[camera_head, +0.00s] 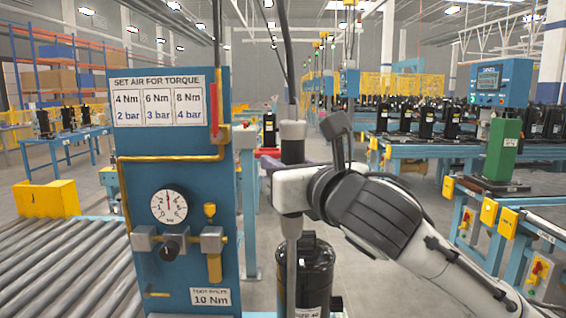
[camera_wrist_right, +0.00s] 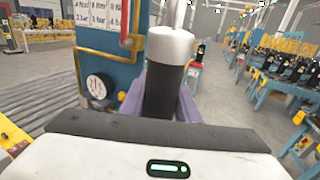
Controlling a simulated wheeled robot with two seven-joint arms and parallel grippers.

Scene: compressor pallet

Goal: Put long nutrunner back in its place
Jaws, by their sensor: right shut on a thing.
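The long nutrunner (camera_head: 292,148) stands upright in the head view, just right of the blue torque panel (camera_head: 180,220). It has a light grey collar, a black grip, a hose running up from its top and a long thin grey shaft below. My right gripper (camera_head: 283,163) is shut on its black grip. In the right wrist view the nutrunner (camera_wrist_right: 168,75) rises between the purple fingers (camera_wrist_right: 160,105) of my right gripper. The nutrunner's lower end is not clear against the black compressor (camera_head: 308,272). My left gripper is not in view. I cannot pick out the nutrunner's place.
The panel carries a gauge (camera_head: 169,206), yellow piping and a red tube (camera_head: 214,108) on its right edge, close to the nutrunner. A roller conveyor (camera_head: 60,265) lies at left. A green post with a blue screen (camera_head: 487,85) stands at right, by tables of black compressors.

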